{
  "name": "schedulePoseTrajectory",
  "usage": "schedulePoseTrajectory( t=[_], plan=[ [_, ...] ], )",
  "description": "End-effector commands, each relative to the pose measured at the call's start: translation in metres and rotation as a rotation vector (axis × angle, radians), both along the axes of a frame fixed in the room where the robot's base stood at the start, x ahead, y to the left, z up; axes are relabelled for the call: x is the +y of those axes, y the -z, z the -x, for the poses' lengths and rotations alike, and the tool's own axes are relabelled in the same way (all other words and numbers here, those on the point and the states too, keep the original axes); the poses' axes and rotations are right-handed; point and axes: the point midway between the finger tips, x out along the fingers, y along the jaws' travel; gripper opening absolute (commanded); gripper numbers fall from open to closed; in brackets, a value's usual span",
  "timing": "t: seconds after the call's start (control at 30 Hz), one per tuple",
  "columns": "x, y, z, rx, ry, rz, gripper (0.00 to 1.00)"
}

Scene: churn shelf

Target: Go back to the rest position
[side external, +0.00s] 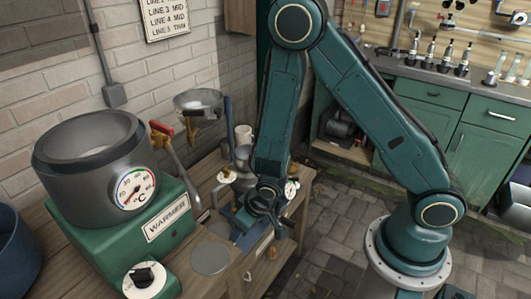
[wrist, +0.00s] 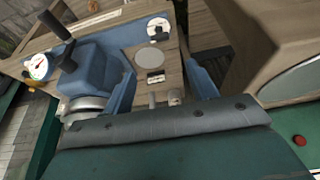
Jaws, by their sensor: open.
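My gripper (side external: 264,207) hangs low at the end of the green arm, pointing down over the wooden bench. It is small and dark here, and its jaws are open. Nothing shows held between them. It is close to the blue fixture on the bench, and I cannot tell whether it touches it. In the wrist view the blue fixture (wrist: 90,72) fills the upper left, with a black lever and a metal cylinder below.
The green warmer (side external: 160,232) with its steel pot (side external: 85,165) stands left on the bench (side external: 215,285). A metal pan (side external: 198,103) is raised behind it. Green cabinets (side external: 480,150) are at the back right; paved floor lies between.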

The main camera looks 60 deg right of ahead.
Motion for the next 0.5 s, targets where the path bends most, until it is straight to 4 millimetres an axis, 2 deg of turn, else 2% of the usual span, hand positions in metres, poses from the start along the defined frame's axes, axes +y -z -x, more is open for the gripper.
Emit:
schedulePoseTrajectory(
  t=[0.27,0.5],
  plan=[
    [-0.007,-0.040,-0.006,-0.014,0.012,-0.005,0.58],
    [-0.017,-0.094,-0.004,-0.024,0.023,-0.011,0.58]
  ],
)
